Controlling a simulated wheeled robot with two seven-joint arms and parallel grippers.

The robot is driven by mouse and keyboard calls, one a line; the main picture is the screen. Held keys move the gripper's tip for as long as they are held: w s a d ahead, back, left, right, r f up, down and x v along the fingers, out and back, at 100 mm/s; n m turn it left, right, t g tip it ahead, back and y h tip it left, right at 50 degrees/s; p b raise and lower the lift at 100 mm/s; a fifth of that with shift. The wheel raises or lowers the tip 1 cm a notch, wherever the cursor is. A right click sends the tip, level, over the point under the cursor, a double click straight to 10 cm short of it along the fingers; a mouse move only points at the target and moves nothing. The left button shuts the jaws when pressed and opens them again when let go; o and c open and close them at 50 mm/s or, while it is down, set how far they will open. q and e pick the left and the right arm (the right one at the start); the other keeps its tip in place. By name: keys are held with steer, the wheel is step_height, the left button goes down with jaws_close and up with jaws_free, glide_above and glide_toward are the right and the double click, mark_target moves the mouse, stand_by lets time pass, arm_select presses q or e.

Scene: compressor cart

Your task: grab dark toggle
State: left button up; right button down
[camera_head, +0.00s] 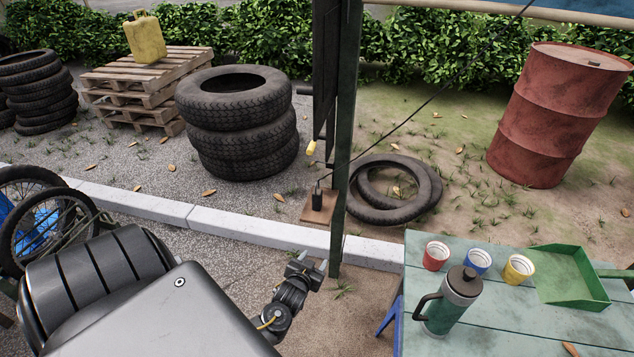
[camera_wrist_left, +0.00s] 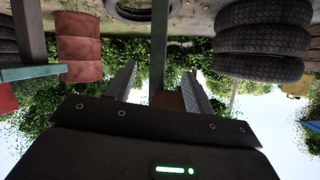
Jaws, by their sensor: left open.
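A small dark toggle (camera_head: 317,197) shows in front of a brown board (camera_head: 320,208) beside the dark green post (camera_head: 348,130). A small yellow piece (camera_head: 311,148) hangs above it, left of the post. My left gripper (camera_head: 303,265) is below and slightly left of the dark toggle in the head view, apart from it. In the left wrist view, which is upside down, the left gripper (camera_wrist_left: 160,70) has its fingers spread with nothing held. The post (camera_wrist_left: 157,45) and a brown surface (camera_wrist_left: 168,100) show between them. I cannot make out the dark toggle there. My right gripper is not in view.
A green table (camera_head: 480,332) at the right holds a flask (camera_head: 452,305), cups (camera_head: 478,261) and a green tray (camera_head: 570,275). Stacked tyres (camera_head: 240,125), loose tyres (camera_head: 395,190) and a red drum (camera_head: 560,115) stand behind. A kerb (camera_head: 240,228) crosses the ground.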

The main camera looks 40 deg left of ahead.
arm_select(q)
steer(key=w+a+r+n+t+y+b, duration=0.2)
steer(key=w+a+r, duration=0.1)
steer(key=r, duration=0.5)
steer(key=n+t+y+b, duration=0.1)
steer(key=y, duration=0.1)
glide_toward(315, 201)
steer(key=x, duration=0.3)
steer(key=b+x, duration=0.1)
steer(key=x, duration=0.3)
steer(key=shift+w+a, duration=0.2)
steer(key=shift+w, duration=0.15)
steer(key=shift+b+x, duration=0.3)
steer(key=shift+x, duration=2.3)
steer(key=shift+w, duration=0.35)
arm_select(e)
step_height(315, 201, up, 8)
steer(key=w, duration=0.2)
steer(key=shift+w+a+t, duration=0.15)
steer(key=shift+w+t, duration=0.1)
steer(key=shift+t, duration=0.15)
arm_select(q)
steer(key=shift+c, duration=0.2)
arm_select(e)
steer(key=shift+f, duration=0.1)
arm_select(q)
steer(key=c, duration=1)
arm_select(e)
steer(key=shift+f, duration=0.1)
